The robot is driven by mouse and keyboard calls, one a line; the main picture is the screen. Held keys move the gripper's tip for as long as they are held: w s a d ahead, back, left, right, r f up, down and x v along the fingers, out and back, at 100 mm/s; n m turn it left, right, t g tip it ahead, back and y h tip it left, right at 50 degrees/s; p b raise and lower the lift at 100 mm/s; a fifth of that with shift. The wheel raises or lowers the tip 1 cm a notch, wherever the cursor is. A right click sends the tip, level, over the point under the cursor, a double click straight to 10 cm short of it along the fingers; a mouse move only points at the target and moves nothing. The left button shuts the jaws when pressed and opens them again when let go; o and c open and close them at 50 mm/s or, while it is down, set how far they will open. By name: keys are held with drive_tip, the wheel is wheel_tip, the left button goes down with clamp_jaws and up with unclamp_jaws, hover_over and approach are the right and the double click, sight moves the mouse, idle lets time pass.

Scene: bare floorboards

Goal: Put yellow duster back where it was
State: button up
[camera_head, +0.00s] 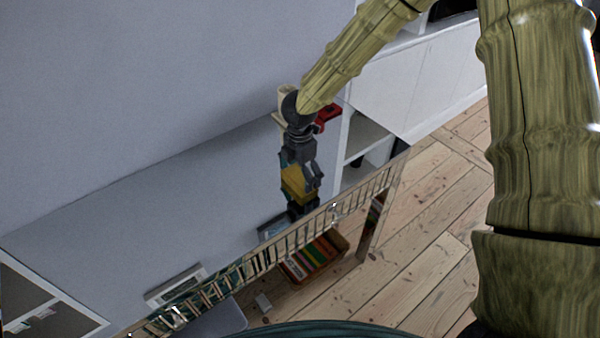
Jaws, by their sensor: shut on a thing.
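My gripper (301,205) is at the end of the arm, pointing down over the grey surface (200,190) near its front edge. A yellow patch (292,182), which looks like the yellow duster, shows at the dark fingers. The gripper is shut on it. The fingers hide part of it, and its full shape is too small to make out. I cannot tell whether it touches the surface.
A red object (329,113) and a cream item (284,97) stand at the back, partly behind my arm. A pale flat device (176,284) lies front left. A slatted rail (290,238) runs along the front. White shelving (355,150) is right. The surface's left middle is clear.

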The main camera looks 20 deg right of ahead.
sight(300, 175)
drive_tip(key=o, duration=0.6)
drive_tip(key=shift+f, duration=0.1)
wheel_tip(300, 175, up, 12)
drive_tip(key=shift+r+b, duration=0.1)
drive_tip(key=shift+b, duration=0.45)
